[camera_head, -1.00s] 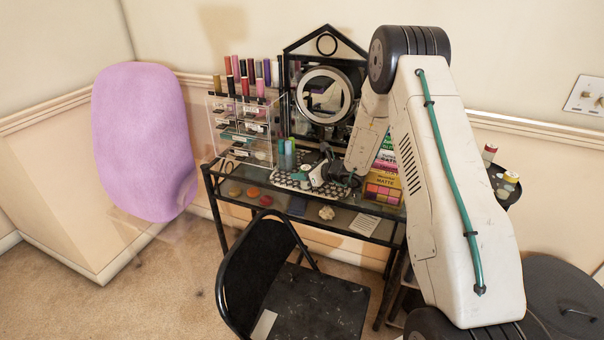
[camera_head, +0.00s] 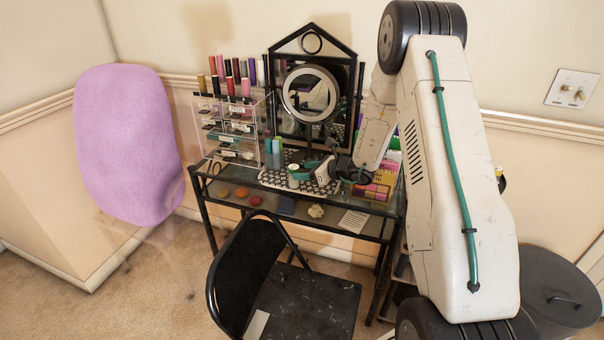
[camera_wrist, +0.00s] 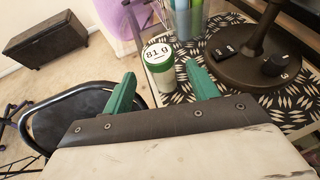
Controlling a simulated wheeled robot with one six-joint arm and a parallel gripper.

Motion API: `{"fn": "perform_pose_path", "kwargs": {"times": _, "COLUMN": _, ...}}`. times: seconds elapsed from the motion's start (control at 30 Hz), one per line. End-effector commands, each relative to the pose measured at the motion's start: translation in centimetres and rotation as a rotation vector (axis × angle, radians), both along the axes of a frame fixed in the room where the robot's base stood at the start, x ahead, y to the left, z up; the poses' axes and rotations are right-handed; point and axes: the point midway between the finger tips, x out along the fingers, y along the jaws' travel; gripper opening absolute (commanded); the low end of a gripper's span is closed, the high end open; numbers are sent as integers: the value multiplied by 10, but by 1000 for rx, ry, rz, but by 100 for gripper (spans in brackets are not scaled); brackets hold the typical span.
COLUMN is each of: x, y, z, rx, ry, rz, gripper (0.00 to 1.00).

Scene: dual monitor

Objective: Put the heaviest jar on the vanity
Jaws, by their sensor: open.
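The vanity (camera_head: 208,178) is a black-framed glass-topped table with a mirror. A small jar (camera_wrist: 160,72) with a green band and a white lid marked "81 G" stands upright on the vanity's black-and-white patterned mat in the wrist view. It also shows in the head view (camera_head: 293,179). My gripper (camera_wrist: 160,69) has its green fingers spread apart, with the jar between and just ahead of the tips. I cannot tell whether either finger touches it. In the head view my gripper (camera_head: 308,170) is right beside the jar. Other jars at the right are mostly hidden by my arm.
Teal and blue tubes (camera_head: 272,153) and a clear makeup organizer (camera_head: 228,125) stand left of the jar. The ring-light mirror (camera_head: 310,94) stands behind it. Colourful boxes (camera_head: 378,185) are at the right. A black folding chair (camera_head: 245,265) stands in front.

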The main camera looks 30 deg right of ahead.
Motion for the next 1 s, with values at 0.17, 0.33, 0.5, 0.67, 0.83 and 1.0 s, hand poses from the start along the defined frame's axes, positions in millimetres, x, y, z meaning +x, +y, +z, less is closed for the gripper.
{"fn": "perform_pose_path", "kwargs": {"times": 0.17, "x": -10, "y": 21, "z": 35, "rx": -53, "ry": -42, "rz": 104, "gripper": 59}}
{"fn": "perform_pose_path", "kwargs": {"times": 0.33, "x": -50, "y": 87, "z": 117, "rx": -227, "ry": -161, "rz": 418, "gripper": 59}}
{"fn": "perform_pose_path", "kwargs": {"times": 0.5, "x": -120, "y": 148, "z": 183, "rx": -439, "ry": -283, "rz": 772, "gripper": 59}}
{"fn": "perform_pose_path", "kwargs": {"times": 0.67, "x": -200, "y": 183, "z": 224, "rx": -650, "ry": -383, "rz": 1089, "gripper": 59}}
{"fn": "perform_pose_path", "kwargs": {"times": 0.83, "x": -286, "y": 195, "z": 248, "rx": -892, "ry": -464, "rz": 1410, "gripper": 59}}
{"fn": "perform_pose_path", "kwargs": {"times": 1.0, "x": -364, "y": 182, "z": 258, "rx": -1152, "ry": -508, "rz": 1708, "gripper": 59}}
